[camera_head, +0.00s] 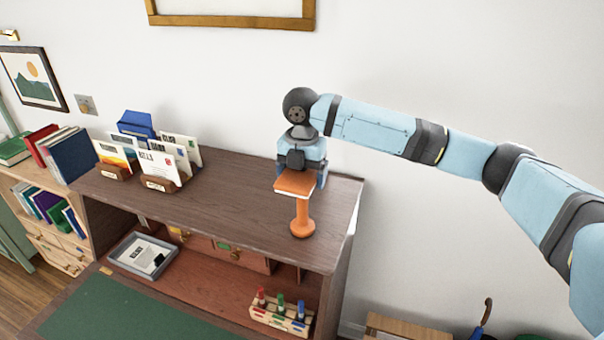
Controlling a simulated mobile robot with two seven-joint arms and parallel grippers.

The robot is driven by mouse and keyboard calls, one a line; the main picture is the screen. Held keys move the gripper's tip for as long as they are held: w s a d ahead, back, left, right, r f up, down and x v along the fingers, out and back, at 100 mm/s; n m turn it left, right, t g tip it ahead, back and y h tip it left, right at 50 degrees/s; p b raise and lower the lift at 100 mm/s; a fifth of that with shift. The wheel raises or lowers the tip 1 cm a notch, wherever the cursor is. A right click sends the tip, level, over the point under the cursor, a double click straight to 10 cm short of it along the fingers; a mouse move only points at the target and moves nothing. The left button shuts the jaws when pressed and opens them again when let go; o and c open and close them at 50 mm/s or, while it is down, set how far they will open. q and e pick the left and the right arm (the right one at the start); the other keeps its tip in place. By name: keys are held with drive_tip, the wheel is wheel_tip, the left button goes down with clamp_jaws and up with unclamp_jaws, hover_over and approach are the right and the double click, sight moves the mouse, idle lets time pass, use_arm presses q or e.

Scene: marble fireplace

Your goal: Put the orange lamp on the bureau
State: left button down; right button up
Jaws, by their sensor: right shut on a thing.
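The orange lamp (302,219) is upright, with a round base, a thin stem and a flat, book-like head. Its base is at the right part of the dark wooden bureau top (237,205), and it appears to touch the wood. My right gripper (300,174) comes down from above and is shut on the lamp's head; the fingers are partly hidden behind the head. My left gripper does not show.
Letter holders with envelopes (160,167) stand on the left of the bureau top. Below are a tray (142,255) and a rack of coloured markers (281,313). A low bookshelf (52,238) stands at the left. The middle of the top is clear.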

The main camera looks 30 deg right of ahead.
drive_tip(key=shift+f, duration=0.1)
drive_tip(key=o, duration=1.2)
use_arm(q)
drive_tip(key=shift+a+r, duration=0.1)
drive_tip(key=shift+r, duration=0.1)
use_arm(e)
wheel_tip(320, 180, up, 11)
drive_tip(key=b, duration=0.2)
drive_tip(key=shift+a+b, duration=0.1)
drive_tip(key=shift+b, duration=0.2)
drive_tip(key=shift+r, duration=0.6)
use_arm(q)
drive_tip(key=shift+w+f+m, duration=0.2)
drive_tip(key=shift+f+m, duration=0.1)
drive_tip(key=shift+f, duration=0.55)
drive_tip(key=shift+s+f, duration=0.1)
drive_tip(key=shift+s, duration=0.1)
